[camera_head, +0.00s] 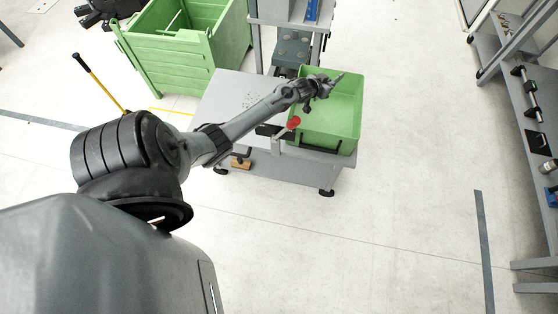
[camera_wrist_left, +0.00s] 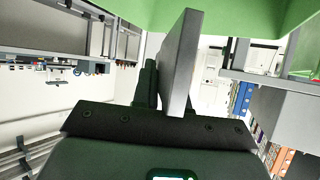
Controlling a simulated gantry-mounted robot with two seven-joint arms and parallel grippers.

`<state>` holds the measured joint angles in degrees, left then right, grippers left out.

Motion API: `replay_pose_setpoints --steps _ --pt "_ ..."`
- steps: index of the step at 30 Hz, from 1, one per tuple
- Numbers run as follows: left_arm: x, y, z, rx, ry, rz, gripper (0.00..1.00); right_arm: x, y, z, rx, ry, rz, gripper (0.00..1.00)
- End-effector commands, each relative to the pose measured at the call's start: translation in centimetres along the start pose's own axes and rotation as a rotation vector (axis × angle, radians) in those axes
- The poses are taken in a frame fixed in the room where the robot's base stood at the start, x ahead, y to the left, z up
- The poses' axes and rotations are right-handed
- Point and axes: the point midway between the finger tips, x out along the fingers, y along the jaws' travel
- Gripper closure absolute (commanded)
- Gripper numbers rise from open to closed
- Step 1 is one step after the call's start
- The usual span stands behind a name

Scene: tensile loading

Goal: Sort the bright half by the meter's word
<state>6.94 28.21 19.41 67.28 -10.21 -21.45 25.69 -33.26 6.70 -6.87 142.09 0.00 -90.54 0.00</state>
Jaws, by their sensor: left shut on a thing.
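My left gripper (camera_head: 325,85) reaches over the green bin (camera_head: 340,118) on the grey wheeled cart. It is shut on a thin, flat grey piece (camera_wrist_left: 180,62), which stands up between the fingers in the left wrist view. In the head view only a small grey tip shows past the fingers, over the bin. The green bin also shows along the top of the left wrist view (camera_wrist_left: 240,15). The part of the bin floor that I see looks empty; the arm hides some of it. I cannot make out a meter or its word. My right gripper is not in view.
The cart top (camera_head: 232,95) is bare left of my arm. A red knob (camera_head: 294,122) sits by the bin's near left corner. A grey machine (camera_head: 291,48) stands behind the cart. A large green crate (camera_head: 165,65) is at back left.

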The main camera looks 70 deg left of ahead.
Motion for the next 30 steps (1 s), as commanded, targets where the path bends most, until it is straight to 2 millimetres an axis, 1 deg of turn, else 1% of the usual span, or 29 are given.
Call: replay_pose_setpoints --steps 1,3,11,12,15,18,26,30 --pt "0.24 -0.03 0.20 0.000 0.005 0.000 1.00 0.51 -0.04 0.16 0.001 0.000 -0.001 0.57" --pt "0.29 -0.03 0.30 0.000 0.005 0.000 1.00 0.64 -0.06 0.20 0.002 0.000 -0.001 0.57" --pt "0.26 -0.03 0.26 0.000 0.005 0.000 1.00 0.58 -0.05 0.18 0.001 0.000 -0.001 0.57" --pt "0.26 -0.03 0.26 0.000 0.005 0.000 0.86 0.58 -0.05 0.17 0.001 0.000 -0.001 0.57" --pt "0.27 -0.03 0.28 0.000 0.004 0.000 0.71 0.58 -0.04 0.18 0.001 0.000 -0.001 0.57" --pt "0.27 -0.02 0.34 0.000 0.003 0.000 0.58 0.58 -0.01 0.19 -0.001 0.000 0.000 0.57" --pt "0.26 0.01 0.64 0.001 -0.002 0.000 0.58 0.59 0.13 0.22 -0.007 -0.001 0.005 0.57" --pt "-0.37 0.03 0.49 0.001 -0.001 0.001 0.58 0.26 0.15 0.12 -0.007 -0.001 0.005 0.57"
